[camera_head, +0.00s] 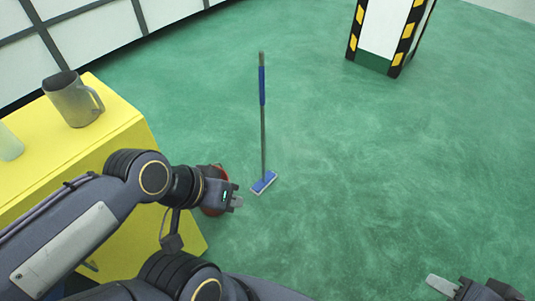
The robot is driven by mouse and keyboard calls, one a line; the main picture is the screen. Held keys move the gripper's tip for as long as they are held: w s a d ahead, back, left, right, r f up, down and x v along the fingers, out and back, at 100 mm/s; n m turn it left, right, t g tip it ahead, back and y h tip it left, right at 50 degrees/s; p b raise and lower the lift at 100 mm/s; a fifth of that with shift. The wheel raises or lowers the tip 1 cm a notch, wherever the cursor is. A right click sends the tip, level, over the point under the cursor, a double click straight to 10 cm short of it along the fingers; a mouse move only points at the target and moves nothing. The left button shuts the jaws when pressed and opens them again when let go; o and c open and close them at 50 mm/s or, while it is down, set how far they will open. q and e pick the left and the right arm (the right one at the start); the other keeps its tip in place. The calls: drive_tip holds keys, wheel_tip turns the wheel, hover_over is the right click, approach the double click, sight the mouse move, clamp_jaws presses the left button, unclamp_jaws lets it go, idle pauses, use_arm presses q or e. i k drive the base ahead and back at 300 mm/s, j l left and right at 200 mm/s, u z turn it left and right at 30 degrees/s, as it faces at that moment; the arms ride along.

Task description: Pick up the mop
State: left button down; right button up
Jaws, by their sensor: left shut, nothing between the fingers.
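The mop (263,130) stands upright on the green floor, with a grey pole, a blue grip near the top and a flat blue and white head at the bottom. My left gripper (238,201) is shut and empty. In the picture it lies just left of and below the mop head, apart from it. My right gripper (432,284) is at the bottom right edge, far from the mop. Only part of it shows, so its opening cannot be judged.
A yellow cabinet (150,228) at the left bears a grey metal jug (72,100) and a pale cup (8,143). A striped pillar (383,35) stands at the back right. The floor around the mop is clear.

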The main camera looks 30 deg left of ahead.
sight(268, 178)
drive_tip(key=i+l+u, duration=0.1)
drive_tip(key=i+u, duration=0.2)
drive_tip(key=i, duration=0.25)
drive_tip(key=i+l+u, duration=0.3)
drive_tip(key=i, duration=0.2)
drive_tip(key=i+u, duration=0.2)
drive_tip(key=u, duration=0.25)
drive_tip(key=i+l+u, duration=0.15)
drive_tip(key=u, duration=0.35)
drive_tip(key=i+l+u, duration=0.15)
drive_tip(key=u, duration=0.3)
drive_tip(key=i+l+u, duration=0.2)
drive_tip(key=u, duration=0.3)
drive_tip(key=i+l+u, duration=0.1)
drive_tip(key=u, duration=0.15)
drive_tip(key=i+l+u, duration=0.1)
drive_tip(key=l+u, duration=0.15)
drive_tip(key=l, duration=0.1)
